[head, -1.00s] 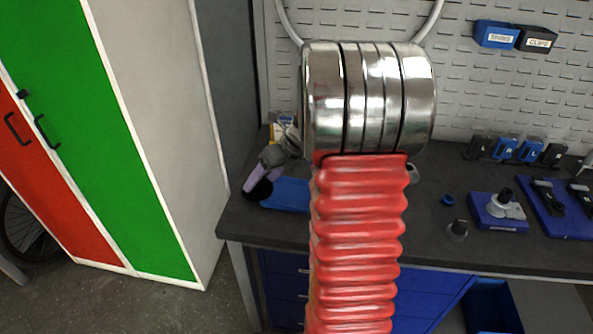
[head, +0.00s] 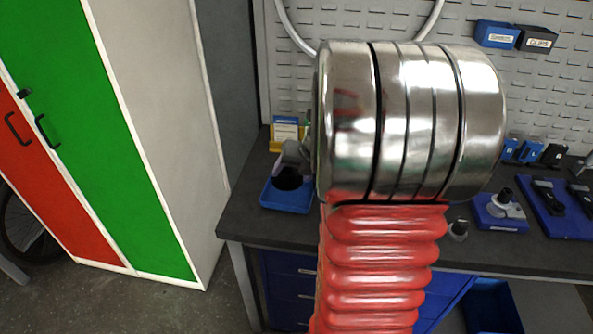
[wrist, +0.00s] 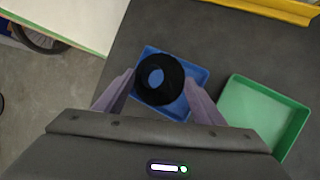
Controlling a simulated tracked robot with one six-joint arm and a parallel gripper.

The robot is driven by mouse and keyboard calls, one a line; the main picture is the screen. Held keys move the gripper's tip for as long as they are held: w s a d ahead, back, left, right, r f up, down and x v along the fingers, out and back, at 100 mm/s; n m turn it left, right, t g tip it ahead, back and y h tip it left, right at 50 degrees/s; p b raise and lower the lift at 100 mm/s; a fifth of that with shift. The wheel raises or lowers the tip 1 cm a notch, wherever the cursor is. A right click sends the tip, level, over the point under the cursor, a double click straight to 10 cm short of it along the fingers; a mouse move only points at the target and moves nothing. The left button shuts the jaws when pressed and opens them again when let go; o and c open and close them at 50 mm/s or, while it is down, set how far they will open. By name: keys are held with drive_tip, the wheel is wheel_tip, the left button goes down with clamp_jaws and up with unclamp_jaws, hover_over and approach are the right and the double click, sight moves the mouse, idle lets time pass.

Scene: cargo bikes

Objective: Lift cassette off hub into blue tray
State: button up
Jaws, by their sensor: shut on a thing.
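The cassette, a black ring (wrist: 175,84), is between the two pale purple fingers of my gripper (wrist: 159,77) in the wrist view. My gripper is shut on it. The ring is over the blue tray (wrist: 201,76), inside its outline; whether it touches the tray floor I cannot tell. In the head view the dark ring (head: 287,182) shows at the tray's (head: 287,203) opening below my gripper (head: 292,160), which my large arm partly hides. A grey stub (head: 459,230) stands right of my arm on the bench; whether it is the hub I cannot tell.
A green tray (wrist: 262,115) is right of the blue tray in the wrist view. A yellow bin (head: 286,134) stands behind on the dark bench (head: 243,215). Blue holders (head: 500,222) stand at right. A green and red cabinet (head: 90,120) is left of the bench.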

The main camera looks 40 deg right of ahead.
drive_tip(key=shift+f, duration=0.1)
drive_tip(key=shift+f, duration=2.35)
drive_tip(key=o, duration=1.6)
drive_tip(key=shift+o, duration=0.2)
